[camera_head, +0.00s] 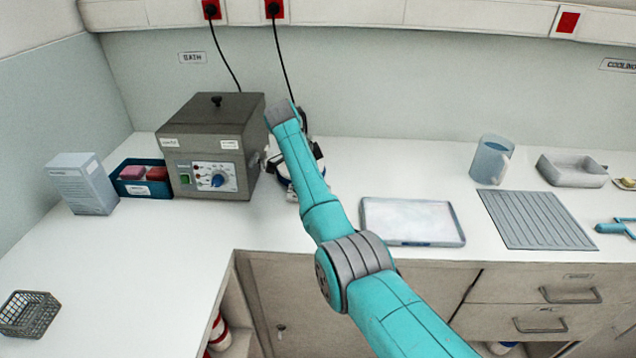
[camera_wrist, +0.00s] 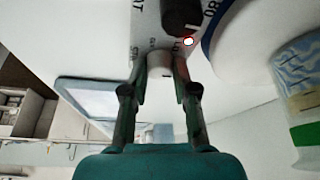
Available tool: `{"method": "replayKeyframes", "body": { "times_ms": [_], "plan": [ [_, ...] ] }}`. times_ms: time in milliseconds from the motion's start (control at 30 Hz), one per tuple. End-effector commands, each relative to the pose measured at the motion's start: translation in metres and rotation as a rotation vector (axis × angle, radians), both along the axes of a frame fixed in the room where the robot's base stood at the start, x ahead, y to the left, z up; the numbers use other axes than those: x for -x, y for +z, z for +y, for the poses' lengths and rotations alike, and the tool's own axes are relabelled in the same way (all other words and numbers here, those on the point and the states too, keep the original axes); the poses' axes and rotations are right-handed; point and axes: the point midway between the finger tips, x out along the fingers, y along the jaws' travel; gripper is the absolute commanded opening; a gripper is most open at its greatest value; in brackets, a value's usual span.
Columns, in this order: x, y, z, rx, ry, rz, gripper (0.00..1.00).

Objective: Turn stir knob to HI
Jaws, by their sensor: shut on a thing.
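A stirrer with a control panel (camera_wrist: 148,30) fills the top of the wrist view. Its pale, short stir knob (camera_wrist: 159,58) sits between the fingertips of my gripper (camera_wrist: 160,68), one finger on each side, and my gripper is shut on it. Small lettering beside the knob is only partly readable. A dark knob (camera_wrist: 181,14) and a lit red lamp (camera_wrist: 189,41) are on the same panel. In the head view, my arm covers most of the stirrer, and the knob and its pointer are hidden there.
A grey water bath (camera_head: 209,128) with a blue dial stands left of the stirrer. A white tray (camera_head: 410,241) lies to the right, then a ribbed mat (camera_head: 535,240) and a jug (camera_head: 490,160). A white tub with a patterned band (camera_wrist: 300,80) is close in the wrist view.

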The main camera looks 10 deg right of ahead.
Motion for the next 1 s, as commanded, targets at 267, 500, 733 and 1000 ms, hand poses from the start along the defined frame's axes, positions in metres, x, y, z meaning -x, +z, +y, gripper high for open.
{"method": "replayKeyframes", "body": {
  "times_ms": [267,500,733,1000],
  "plan": [
    [0.0,0.0,0.001,-0.002,0.002,0.001,0.35],
    [0.0,0.0,0.0,-0.001,0.002,0.0,0.53],
    [0.0,0.003,0.001,-0.001,0.002,0.0,0.53],
    [-0.002,0.031,0.013,-0.001,0.003,-0.003,0.53]
  ]
}}
